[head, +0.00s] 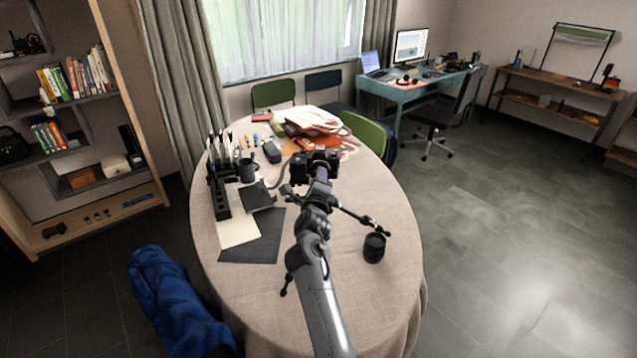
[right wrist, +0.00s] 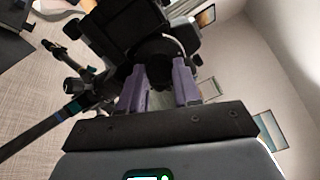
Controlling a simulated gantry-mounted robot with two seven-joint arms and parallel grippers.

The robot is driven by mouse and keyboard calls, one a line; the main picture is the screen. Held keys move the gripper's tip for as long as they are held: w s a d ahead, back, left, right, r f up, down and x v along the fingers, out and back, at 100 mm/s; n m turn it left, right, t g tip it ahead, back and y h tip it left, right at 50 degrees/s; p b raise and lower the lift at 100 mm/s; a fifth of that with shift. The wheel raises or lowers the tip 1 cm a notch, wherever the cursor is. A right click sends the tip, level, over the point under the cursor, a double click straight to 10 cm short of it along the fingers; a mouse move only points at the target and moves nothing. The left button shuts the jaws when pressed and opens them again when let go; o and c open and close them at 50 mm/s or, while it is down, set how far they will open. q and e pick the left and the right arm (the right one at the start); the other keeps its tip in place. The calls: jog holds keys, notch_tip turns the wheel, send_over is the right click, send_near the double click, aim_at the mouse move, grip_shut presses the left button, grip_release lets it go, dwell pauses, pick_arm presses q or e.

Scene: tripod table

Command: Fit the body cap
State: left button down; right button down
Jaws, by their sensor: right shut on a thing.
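The black camera (head: 300,169) stands on its tripod on the oval table. Its dark body (right wrist: 120,25) fills the upper middle of the right wrist view, with a tripod leg (right wrist: 60,115) at the left. My right gripper (head: 321,178) is at the camera's front; its purple fingers (right wrist: 159,75) are shut on a dark round piece (right wrist: 158,48), apparently the body cap. This piece is up against or very close to the camera front; I cannot tell whether it is seated. In the head view my arm hides it. My left gripper is out of view.
A black lens (head: 374,248) stands on the cloth-covered table (head: 400,290) to the right of the tripod. Dark mats (head: 255,240), a black rack (head: 220,195) and a mug (head: 247,170) lie to the left. A bag (head: 315,122) is at the back.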

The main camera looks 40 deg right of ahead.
jog(key=shift+f, duration=0.2)
jog(key=c, duration=1.2)
grip_release()
jog(key=shift+m+b, duration=0.4)
jog(key=shift+c, duration=0.2)
jog(key=o, duration=0.5)
jog(key=shift+r, duration=0.15)
jog(key=shift+o, duration=0.5)
jog(key=shift+o, duration=0.6)
